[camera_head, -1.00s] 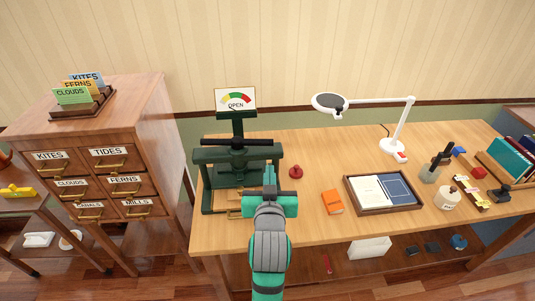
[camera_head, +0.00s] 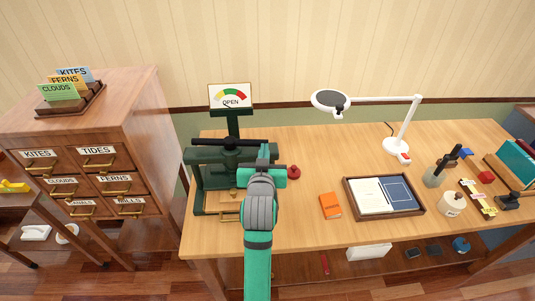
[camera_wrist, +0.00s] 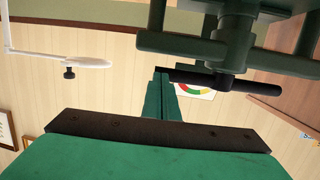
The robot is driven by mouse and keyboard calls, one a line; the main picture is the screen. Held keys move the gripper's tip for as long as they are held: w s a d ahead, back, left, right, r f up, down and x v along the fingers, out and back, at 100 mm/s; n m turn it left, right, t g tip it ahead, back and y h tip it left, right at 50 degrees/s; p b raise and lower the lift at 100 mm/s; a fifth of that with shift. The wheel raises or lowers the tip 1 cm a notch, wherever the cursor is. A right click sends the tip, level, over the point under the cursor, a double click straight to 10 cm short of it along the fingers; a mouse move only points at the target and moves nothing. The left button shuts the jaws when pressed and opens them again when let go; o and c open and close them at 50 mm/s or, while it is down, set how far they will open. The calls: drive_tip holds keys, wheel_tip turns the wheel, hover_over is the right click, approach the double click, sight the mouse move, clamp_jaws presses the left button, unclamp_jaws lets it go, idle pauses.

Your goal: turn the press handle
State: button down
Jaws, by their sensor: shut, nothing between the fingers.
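The dark green press (camera_head: 205,168) stands at the left end of the table. Its black bar handle (camera_head: 230,143) lies level across the top, and it also shows in the wrist view (camera_wrist: 255,86). The gauge sign (camera_head: 231,96) above the press reads OPEN. My gripper (camera_head: 263,153) is at the handle's right end, and its body covers part of the press's right side. In the wrist view the green fingers (camera_wrist: 161,76) are shut and empty, with tips close to the end of the handle. I cannot tell whether they touch it.
A red knobbed object (camera_head: 293,172) sits right of the press. A wooden drawer cabinet (camera_head: 140,120) stands to the left.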

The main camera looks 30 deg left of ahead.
drive_tip(key=shift+w, duration=0.2)
drive_tip(key=shift+x, duration=0.75)
drive_tip(key=shift+r, duration=0.2)
